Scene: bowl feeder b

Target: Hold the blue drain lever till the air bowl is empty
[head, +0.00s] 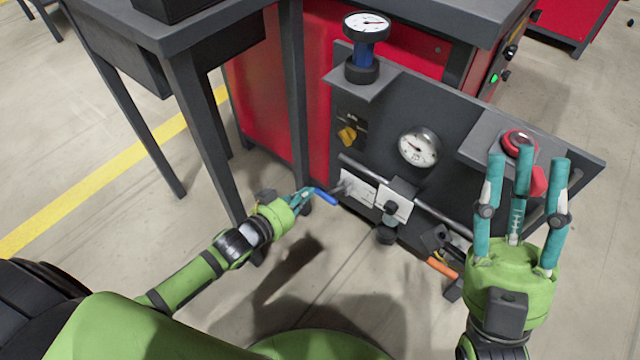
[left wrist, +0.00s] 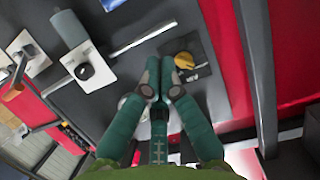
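The blue lever (head: 325,196) sticks out to the left from the lower part of a dark panel. My left gripper (head: 303,196) is right at its end in the head view; I cannot tell whether they touch. In the left wrist view the fingertips of my left gripper (left wrist: 158,68) are drawn together, with nothing blue seen between them. A dull blue-grey cylinder (left wrist: 68,28) shows there, apart from the fingers; I cannot tell what it is. My right gripper (head: 525,172) is open and empty, fingers upward. I cannot make out the air bowl for certain.
The dark panel (head: 450,112) carries a dial gauge (head: 418,147), a yellow knob (head: 347,136), a red button (head: 517,142) and an orange handle (head: 441,267). Another gauge (head: 367,25) stands on its shelf. A dark table (head: 185,45) with legs stands at the left. Floor is clear in front.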

